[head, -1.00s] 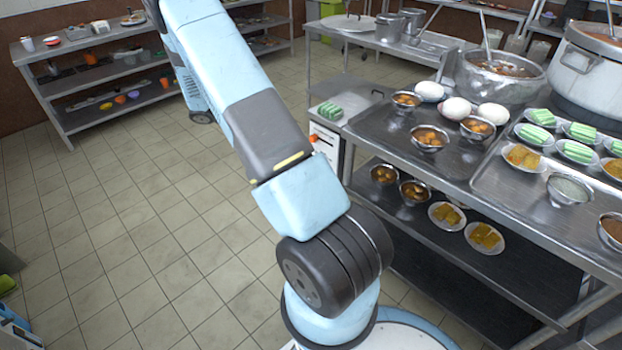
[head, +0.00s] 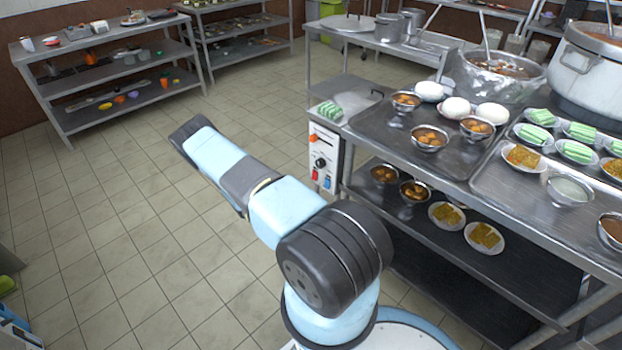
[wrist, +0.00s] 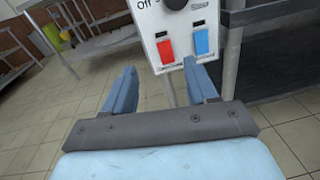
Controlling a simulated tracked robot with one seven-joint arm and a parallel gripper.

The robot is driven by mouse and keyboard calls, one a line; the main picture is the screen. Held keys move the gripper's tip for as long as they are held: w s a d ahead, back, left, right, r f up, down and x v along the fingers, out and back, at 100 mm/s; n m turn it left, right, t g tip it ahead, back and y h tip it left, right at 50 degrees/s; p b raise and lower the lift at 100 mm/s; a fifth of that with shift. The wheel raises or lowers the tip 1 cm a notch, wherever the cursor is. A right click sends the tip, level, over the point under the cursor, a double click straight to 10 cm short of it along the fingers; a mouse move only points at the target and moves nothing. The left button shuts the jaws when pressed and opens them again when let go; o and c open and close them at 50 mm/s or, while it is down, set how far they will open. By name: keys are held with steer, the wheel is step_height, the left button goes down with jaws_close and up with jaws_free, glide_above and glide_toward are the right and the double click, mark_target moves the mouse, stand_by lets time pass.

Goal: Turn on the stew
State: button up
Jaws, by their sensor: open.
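A white control panel (head: 324,157) is on the left end of the metal counter. It has an orange-red part at the top, a black knob (head: 320,163), a red switch (head: 315,174) and a blue switch (head: 327,182). In the wrist view the panel (wrist: 184,22) is ahead, with the red switch (wrist: 166,48), the blue switch (wrist: 201,42) and part of the black knob (wrist: 176,4) beside an "Off" mark. My gripper (wrist: 161,82) is open and empty, its fingers below and apart from the switches. A stew pot (head: 500,84) stands on the counter.
A larger pot (head: 585,72) stands at the right. Green-striped pieces (head: 330,110) lie above the panel. Shelving (head: 120,80) stands at the back left.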

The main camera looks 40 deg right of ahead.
step_height(320, 180, down, 4)
steer(key=s+n+t, duration=0.1)
steer(key=n, duration=0.1)
glide_toward(314, 175)
steer(key=d, duration=0.7)
steer(key=shift+w+d+f, duration=0.15)
steer(key=shift+w+d, duration=0.05)
steer(key=shift+d, duration=0.15)
